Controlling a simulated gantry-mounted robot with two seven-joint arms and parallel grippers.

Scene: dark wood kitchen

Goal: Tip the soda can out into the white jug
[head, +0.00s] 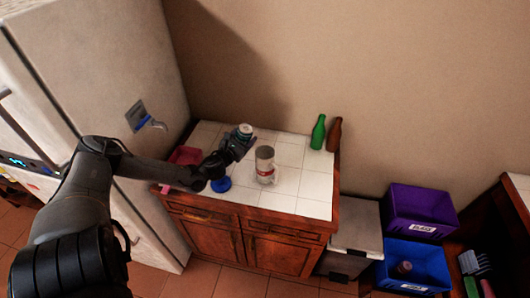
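My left arm reaches in from the left over the white-tiled counter. Its gripper (238,143) is at a small can with a pale top and greenish side (244,131), which I take as the soda can. The fingers appear closed around the can, which looks roughly upright; the gripper hides its lower part. The jug (265,166), a whitish-grey upright vessel with red marks low on its side, stands on the counter just right of and nearer than the gripper. The can and jug are apart. My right gripper is out of view.
A blue round item (221,184) and a reddish-pink container (186,156) are on the counter's left. Green (318,132) and brown (334,134) bottles stand at the back right. The counter's right front is clear. A fridge (95,70) borders the left; purple (419,212) and blue (412,266) crates sit right.

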